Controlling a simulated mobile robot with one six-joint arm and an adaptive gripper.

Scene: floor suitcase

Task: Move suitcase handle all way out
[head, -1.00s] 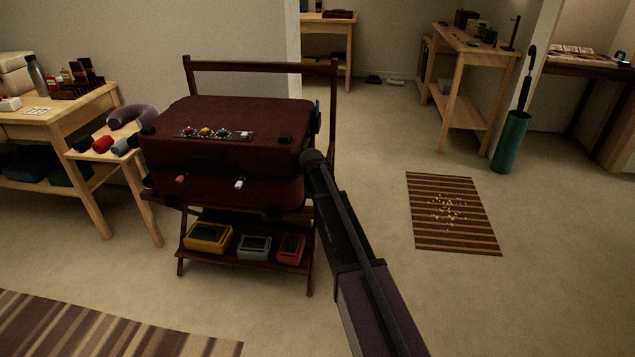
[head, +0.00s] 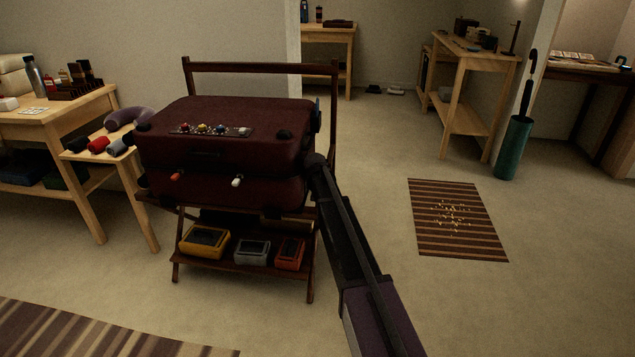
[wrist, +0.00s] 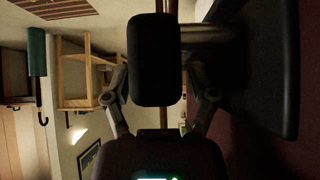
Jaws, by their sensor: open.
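The dark red suitcase (head: 225,140) lies flat on a wooden rack, with its lid down. My arm reaches to its right end in the head view, where my gripper is hidden behind the arm. In the wrist view my gripper (wrist: 158,85) is open, with a linkage on each side. A black rounded grip, seemingly the suitcase handle (wrist: 153,60), stands in front of it between the fingers. A grey rod (wrist: 208,33) runs from the grip to the suitcase's black end panel (wrist: 265,70). I cannot tell whether the fingers touch the grip.
The wooden rack (head: 262,68) has a rail behind the suitcase and a lower shelf with several small boxes (head: 206,240). A side table (head: 85,105) stands at the left. A striped mat (head: 455,240) and open floor lie to the right. A green umbrella stand (head: 513,147) is further back.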

